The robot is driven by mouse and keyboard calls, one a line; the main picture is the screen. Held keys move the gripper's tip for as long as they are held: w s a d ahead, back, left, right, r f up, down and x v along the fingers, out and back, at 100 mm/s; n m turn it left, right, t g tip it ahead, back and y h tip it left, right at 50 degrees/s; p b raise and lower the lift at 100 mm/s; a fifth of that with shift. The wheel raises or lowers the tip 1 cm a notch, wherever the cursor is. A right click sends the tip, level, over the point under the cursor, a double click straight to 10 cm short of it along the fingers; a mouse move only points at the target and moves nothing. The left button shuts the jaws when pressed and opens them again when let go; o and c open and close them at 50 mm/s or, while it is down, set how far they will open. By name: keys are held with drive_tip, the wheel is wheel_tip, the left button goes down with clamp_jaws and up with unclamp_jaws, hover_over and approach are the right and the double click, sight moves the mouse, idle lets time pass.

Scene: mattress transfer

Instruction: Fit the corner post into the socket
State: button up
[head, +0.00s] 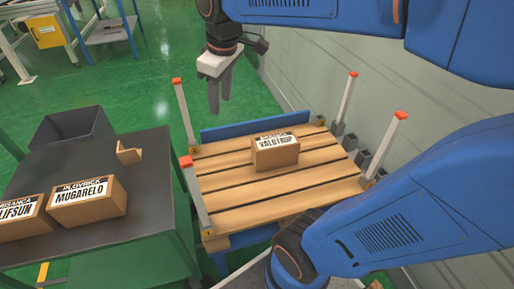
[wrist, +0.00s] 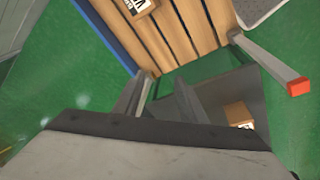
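Slim grey corner posts with red-orange caps stand at the pallet's corners: far left (head: 185,115), near left (head: 198,197), far right (head: 345,102) and near right (head: 386,148). The near left post also shows in the wrist view (wrist: 268,64). Their feet meet the corners; how deep they sit in the sockets cannot be told. My gripper (head: 219,106) points down, right of the far left post's cap in the head view. In the wrist view its fingers (wrist: 156,102) are apart. A pale post shows beside the left finger, its upper part hidden; nothing is visibly gripped.
A wooden slatted pallet (head: 228,178) carries a carton (head: 275,155). At left, a dark table (head: 140,205) bears cartons (head: 88,203), a grey bin (head: 72,138) and a small brown piece (head: 128,153). A wall (head: 310,80) runs behind the pallet. Green floor is open at the back left.

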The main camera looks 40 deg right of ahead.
drive_tip(key=s+d+f+m+t, duration=0.2)
drive_tip(key=s+f+m, duration=0.4)
drive_tip(key=s+f, duration=0.3)
drive_tip(key=shift+s, duration=2.3)
